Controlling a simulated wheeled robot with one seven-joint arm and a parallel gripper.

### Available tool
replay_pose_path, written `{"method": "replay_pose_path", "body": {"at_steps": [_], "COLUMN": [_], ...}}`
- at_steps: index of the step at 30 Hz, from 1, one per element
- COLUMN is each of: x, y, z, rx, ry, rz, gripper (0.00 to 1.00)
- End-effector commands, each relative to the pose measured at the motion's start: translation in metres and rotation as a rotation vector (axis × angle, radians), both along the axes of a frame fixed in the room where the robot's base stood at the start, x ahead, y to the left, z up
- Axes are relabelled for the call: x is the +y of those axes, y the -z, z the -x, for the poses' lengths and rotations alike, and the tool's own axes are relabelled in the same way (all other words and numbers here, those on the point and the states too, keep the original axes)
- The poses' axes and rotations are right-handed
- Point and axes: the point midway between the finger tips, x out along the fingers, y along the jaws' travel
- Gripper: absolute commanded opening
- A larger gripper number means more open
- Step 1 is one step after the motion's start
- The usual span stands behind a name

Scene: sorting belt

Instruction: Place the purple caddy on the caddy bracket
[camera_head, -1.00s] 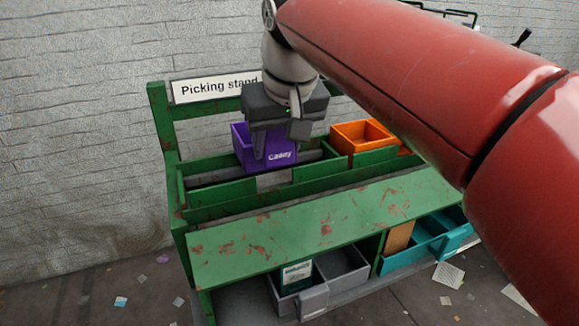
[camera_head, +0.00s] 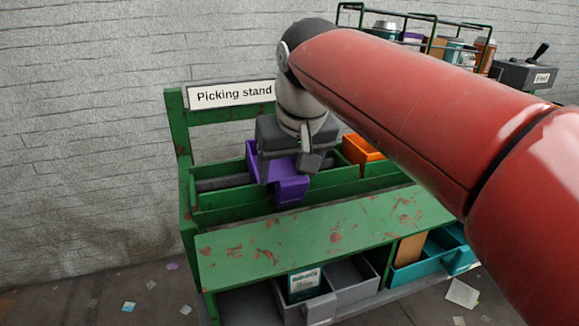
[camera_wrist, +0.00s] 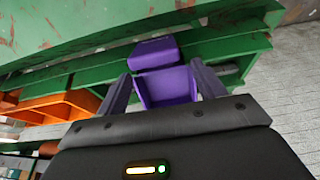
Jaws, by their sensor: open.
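The purple caddy (camera_head: 291,189) is at the picking stand's upper green trough (camera_head: 235,194). It looks tilted forward, with its front part over the trough's front rail; its label does not show. My gripper (camera_head: 286,168) is just above it and hides part of it. In the wrist view the caddy (camera_wrist: 168,86) lies between my two spread fingers (camera_wrist: 163,80), which are open; I cannot tell whether they touch it. A dark grey bar (camera_head: 222,184) runs inside the trough, left of the caddy. I cannot tell for sure whether it is the caddy bracket.
An orange bin (camera_head: 362,152) stands right of the caddy. A worn green shelf (camera_head: 330,232) slopes in front, bare. Grey bins (camera_head: 350,272) and teal bins (camera_head: 420,268) sit below. A feed control box (camera_head: 527,75) and a rack of containers are at the back right.

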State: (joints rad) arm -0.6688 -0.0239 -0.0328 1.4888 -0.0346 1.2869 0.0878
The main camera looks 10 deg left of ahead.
Motion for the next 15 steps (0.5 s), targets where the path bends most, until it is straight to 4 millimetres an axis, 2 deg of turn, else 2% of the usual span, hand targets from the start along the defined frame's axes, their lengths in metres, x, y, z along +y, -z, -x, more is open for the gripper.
{"method": "replay_pose_path", "body": {"at_steps": [5,15], "x": [-0.005,-0.019], "y": [-0.024,-0.089], "z": [0.007,0.030], "rx": [-0.003,-0.003], "ry": [0.001,0.001], "rz": [-0.002,-0.002], "gripper": [0.69,0.69]}}
